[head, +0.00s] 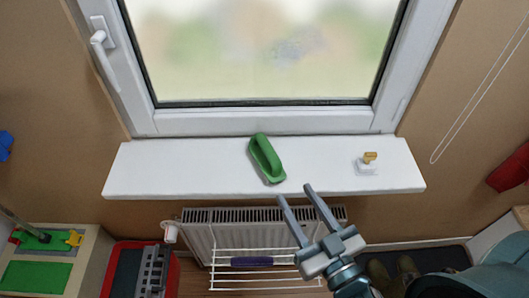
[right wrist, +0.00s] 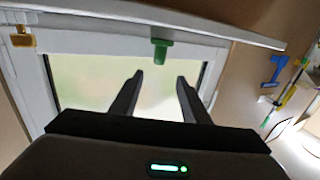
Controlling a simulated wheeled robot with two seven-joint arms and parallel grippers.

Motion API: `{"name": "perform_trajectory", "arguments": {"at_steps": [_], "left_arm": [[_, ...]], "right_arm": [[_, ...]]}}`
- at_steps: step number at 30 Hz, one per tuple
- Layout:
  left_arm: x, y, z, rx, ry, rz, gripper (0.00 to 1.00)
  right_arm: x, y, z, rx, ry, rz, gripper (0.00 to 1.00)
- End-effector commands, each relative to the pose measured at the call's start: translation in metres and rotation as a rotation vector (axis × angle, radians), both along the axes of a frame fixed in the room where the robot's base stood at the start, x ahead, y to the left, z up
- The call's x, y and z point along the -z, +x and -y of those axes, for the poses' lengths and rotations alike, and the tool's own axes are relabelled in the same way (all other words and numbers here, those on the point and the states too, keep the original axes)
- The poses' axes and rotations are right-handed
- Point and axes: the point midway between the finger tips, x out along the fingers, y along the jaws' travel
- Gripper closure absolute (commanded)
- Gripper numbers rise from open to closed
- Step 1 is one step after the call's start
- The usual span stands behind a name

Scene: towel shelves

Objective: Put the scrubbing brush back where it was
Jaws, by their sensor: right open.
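The scrubbing brush (head: 266,158), which I take to be the green handled object, lies on the white windowsill (head: 210,172) near its middle. In the right wrist view, which looks turned upside down, the green brush (right wrist: 160,48) shows at the sill's edge. My right gripper (head: 295,192) is open and empty. Its fingertips are near the sill's front edge, just right of and below the brush in the head view, apart from it. In the right wrist view, the gripper's fingers (right wrist: 160,76) point toward the window. My left gripper is not in view.
A small yellow-topped item (head: 369,161) stands on the sill's right part. Below the sill are a radiator (head: 194,228) and a white wire rack (head: 225,283) with a dark purple item. A red box (head: 172,283) and a green-topped stand (head: 38,275) are at lower left.

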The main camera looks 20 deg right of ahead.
Motion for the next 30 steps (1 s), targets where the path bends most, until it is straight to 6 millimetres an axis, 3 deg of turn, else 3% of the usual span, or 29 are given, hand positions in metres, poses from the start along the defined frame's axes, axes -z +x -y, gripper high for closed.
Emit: {"name": "perform_trajectory", "arguments": {"at_steps": [11,30], "left_arm": [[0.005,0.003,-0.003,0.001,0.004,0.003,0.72],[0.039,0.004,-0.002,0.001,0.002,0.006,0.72]], "right_arm": [[0.001,0.011,-0.001,-0.001,0.000,0.003,0.58],[0.002,0.077,-0.009,-0.001,0.000,0.004,0.58]]}}
